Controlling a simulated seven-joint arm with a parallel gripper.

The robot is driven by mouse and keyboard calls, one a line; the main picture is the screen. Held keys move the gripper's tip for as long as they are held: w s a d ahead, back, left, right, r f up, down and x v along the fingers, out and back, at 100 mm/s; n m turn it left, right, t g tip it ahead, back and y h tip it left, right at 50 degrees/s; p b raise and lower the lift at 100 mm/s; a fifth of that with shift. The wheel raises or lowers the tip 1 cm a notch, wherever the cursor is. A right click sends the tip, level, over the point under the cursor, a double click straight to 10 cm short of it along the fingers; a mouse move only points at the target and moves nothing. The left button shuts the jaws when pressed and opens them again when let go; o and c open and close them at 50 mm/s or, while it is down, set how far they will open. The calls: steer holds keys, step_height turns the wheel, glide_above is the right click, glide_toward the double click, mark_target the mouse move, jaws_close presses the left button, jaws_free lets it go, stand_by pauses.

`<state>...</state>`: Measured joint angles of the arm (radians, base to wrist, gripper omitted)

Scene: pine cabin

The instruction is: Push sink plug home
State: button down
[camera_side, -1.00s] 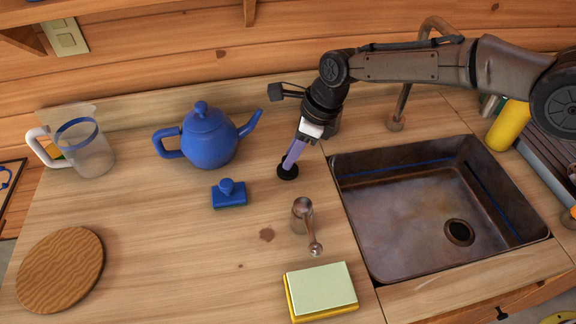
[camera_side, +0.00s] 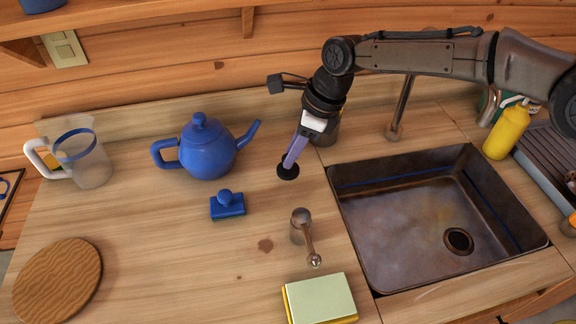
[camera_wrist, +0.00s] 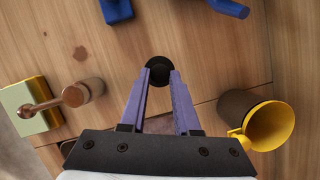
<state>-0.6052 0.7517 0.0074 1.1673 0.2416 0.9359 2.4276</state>
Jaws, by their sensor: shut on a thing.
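The sink plug is a small black disc (camera_side: 288,172) at the tips of my gripper (camera_side: 295,155), whose purple fingers are shut on it. In the wrist view the plug (camera_wrist: 159,68) sits between the fingertips of my gripper (camera_wrist: 160,78). It is over the wooden counter, left of the sink's back left corner; I cannot tell how far above the wood it is. The dark metal sink (camera_side: 400,215) is to the right, with its round drain hole (camera_side: 459,240) open in the floor near the right front.
A blue teapot (camera_side: 208,150), blue knobbed block (camera_side: 227,206), metal-handled grinder (camera_side: 301,227) and sponge (camera_side: 322,299) stand around the gripper. A yellow-lined cup (camera_wrist: 268,125) is close by. The tap (camera_side: 400,110) rises behind the sink; a yellow bottle (camera_side: 507,132) stands right.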

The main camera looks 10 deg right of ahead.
steer(key=s+d+r+n, duration=0.1)
steer(key=s+d+r, duration=0.2)
steer(key=s+d, duration=0.3)
steer(key=s+d+r+n+g, duration=0.15)
steer(key=s+d+r, duration=0.25)
steer(key=s, duration=0.4)
steer(key=s+d+r+n, duration=0.2)
steer(key=s+d+r, duration=0.1)
steer(key=s+d, duration=0.4)
steer(key=w+d+f+n+g, duration=0.1)
steer(key=w+d+f+n, duration=0.1)
steer(key=d+f, duration=0.8)
steer(key=w+d+f+n+g, duration=0.1)
steer(key=w+d+f+n, duration=0.2)
steer(key=d+f, duration=0.7)
steer(key=shift+w+d+f+n+h, duration=0.25)
steer(key=shift+w+d+n+h, duration=0.05)
steer(key=shift+d+n, duration=0.75)
steer(key=shift+f, duration=0.1)
